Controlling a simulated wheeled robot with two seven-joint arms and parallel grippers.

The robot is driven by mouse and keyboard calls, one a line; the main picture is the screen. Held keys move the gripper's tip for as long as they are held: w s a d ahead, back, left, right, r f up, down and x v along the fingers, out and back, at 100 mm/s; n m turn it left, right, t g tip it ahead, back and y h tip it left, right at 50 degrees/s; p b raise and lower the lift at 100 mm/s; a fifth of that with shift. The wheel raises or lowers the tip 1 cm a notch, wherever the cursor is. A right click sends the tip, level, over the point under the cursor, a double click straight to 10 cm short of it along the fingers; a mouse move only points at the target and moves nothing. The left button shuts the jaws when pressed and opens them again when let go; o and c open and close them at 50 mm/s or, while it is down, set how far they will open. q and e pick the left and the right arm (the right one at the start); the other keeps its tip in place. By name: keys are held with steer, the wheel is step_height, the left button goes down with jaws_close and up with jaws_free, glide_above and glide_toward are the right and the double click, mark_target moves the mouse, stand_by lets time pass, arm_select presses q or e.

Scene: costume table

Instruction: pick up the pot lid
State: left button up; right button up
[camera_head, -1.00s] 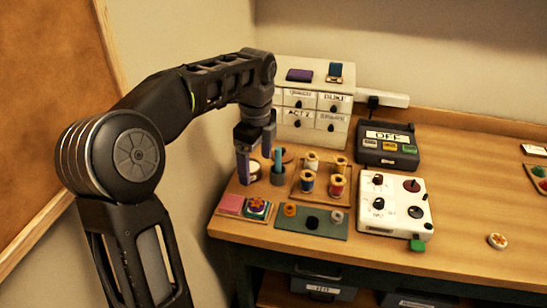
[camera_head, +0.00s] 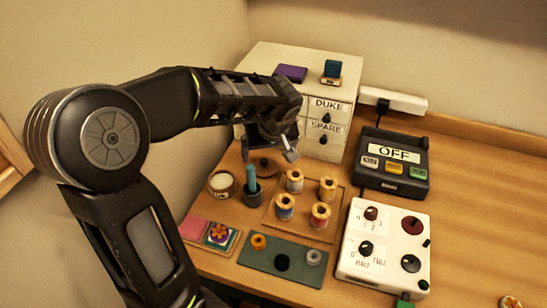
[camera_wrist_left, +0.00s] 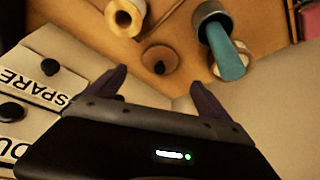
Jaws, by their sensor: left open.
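The pot lid (camera_head: 264,166) is a small brown disc with a dark knob. It lies flat on the table behind the teal-handled cup, close to the drawer cabinet. In the left wrist view the lid (camera_wrist_left: 160,60) shows just beyond and between the fingertips. My left gripper (camera_head: 268,153) is open and empty, above and slightly behind the lid, apart from it. Its two fingers also show in the left wrist view (camera_wrist_left: 158,82). An open pot with pale contents (camera_head: 221,184) stands left of the cup. My right gripper is not in view.
A dark cup with a teal handle (camera_head: 252,190) stands in front of the lid. A wooden tray (camera_head: 300,232) with several thread spools is to the right. The white drawer cabinet (camera_head: 345,88) rises behind. A control box (camera_head: 384,275) stands further right.

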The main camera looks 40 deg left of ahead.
mark_target(265, 162)
arm_select(q)
steer(key=shift+s, duration=0.1)
steer(key=shift+x, duration=1.35)
steer(key=shift+r, duration=0.1)
steer(key=shift+a+f+p, duration=0.15)
steer(key=shift+f+p, duration=0.3)
steer(key=shift+p, duration=0.05)
steer(key=p+x, duration=0.1)
steer(key=x, duration=0.3)
steer(key=shift+f, duration=0.2)
